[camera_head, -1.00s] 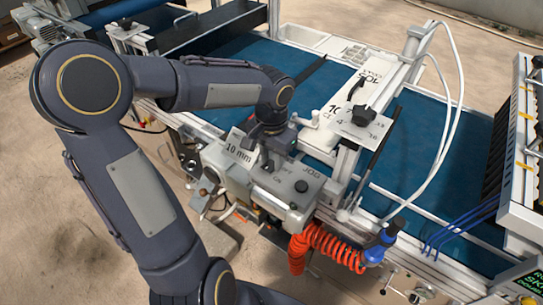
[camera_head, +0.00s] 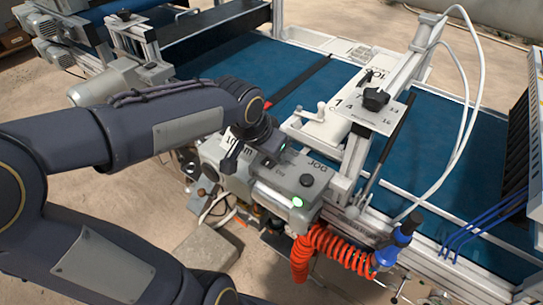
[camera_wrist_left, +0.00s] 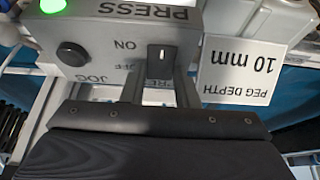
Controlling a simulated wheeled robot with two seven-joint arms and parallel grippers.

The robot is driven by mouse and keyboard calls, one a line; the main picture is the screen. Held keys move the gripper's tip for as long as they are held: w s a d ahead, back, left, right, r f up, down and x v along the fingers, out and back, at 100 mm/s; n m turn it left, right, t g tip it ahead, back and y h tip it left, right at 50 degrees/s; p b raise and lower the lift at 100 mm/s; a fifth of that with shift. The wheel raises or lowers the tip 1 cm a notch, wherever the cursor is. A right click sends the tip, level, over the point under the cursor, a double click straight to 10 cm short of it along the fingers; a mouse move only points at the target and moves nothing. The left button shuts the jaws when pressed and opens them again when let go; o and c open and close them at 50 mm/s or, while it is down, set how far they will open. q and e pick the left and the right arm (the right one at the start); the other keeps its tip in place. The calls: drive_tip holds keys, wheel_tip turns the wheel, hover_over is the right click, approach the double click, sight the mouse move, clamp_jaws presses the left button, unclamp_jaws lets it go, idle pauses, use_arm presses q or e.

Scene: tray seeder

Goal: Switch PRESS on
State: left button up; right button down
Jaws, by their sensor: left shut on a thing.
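The grey PRESS control box (camera_head: 262,190) stands on the front rail of the machine. Its round lamp (camera_head: 297,202) is lit green, and it also shows in the left wrist view (camera_wrist_left: 52,5). The black selector switch (camera_wrist_left: 162,53) has a white mark and sits beside the ON and OFF lettering, upside down in the wrist view. My left gripper (camera_wrist_left: 161,78) has its two fingers on either side of the switch and is shut on it. In the head view my left gripper (camera_head: 268,148) is over the box and partly hides its top. My right gripper is not in view.
A black JOG button (camera_head: 307,180) is on the box, close to the gripper. A "10 mm" peg depth label (camera_wrist_left: 240,70) is beside it. An orange coiled hose (camera_head: 335,248) hangs at the front. The frame's black knob (camera_head: 375,98) stands behind.

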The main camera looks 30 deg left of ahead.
use_arm(q)
drive_tip(key=o, duration=1)
drive_tip(key=shift+c, duration=0.2)
drive_tip(key=p+v, duration=0.1)
drive_tip(key=v, duration=0.6)
drive_tip(key=shift+s+r, duration=0.15)
drive_tip(key=shift+r, duration=0.25)
drive_tip(key=s+d+f+n+h+p, duration=0.2)
drive_tip(key=s+d+p, duration=0.3)
drive_tip(key=s, duration=0.6)
drive_tip(key=shift+s+d+f+n+t+h, duration=0.15)
drive_tip(key=shift+d+f+n+t+h, duration=0.15)
drive_tip(key=shift+d+f+t+h, duration=0.3)
